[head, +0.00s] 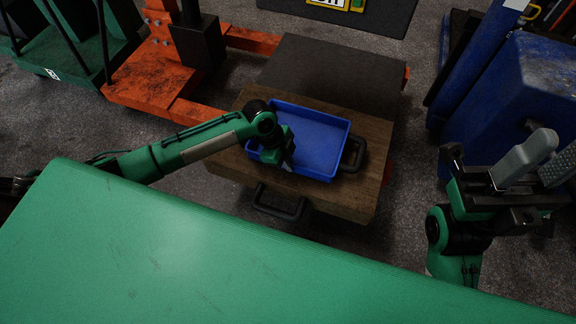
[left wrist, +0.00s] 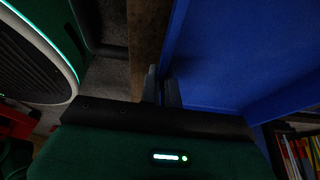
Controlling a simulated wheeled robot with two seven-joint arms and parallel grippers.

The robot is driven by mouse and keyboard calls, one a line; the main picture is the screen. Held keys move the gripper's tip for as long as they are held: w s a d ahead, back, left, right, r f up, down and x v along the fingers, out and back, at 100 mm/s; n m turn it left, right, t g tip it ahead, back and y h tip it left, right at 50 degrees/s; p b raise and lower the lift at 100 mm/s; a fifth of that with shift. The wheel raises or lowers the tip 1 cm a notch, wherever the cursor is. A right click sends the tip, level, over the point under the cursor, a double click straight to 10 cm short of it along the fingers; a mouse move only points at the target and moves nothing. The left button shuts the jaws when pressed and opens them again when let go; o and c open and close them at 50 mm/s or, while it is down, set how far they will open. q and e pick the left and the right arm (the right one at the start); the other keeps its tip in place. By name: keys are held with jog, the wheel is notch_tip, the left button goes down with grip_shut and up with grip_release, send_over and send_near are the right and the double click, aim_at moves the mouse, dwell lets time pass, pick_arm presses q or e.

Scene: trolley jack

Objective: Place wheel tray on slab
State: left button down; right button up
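The blue wheel tray (head: 322,140) is over the wooden slab (head: 345,200) in the head view, roughly level and empty. I cannot tell if its base fully touches the wood. My left gripper (head: 287,163) is at the tray's left front edge. In the left wrist view the left gripper's fingers (left wrist: 163,92) close on either side of the tray's blue wall (left wrist: 215,60); the slab's wood (left wrist: 147,40) shows beside it. My right gripper (head: 543,165) is raised at the right, empty, with a gap between its grey fingers.
Dark handles stick out at the slab's front (head: 280,205) and right. An orange frame (head: 150,85) stands at the left, a dark plate (head: 320,75) behind the slab, and a blue machine (head: 515,90) at the right. My green body fills the foreground. Grey floor is clear right of the slab.

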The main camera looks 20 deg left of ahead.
pick_arm(q)
jog(key=shift+f, duration=0.65)
jog(key=c, duration=1.6)
grip_release()
jog(key=shift+c, duration=0.2)
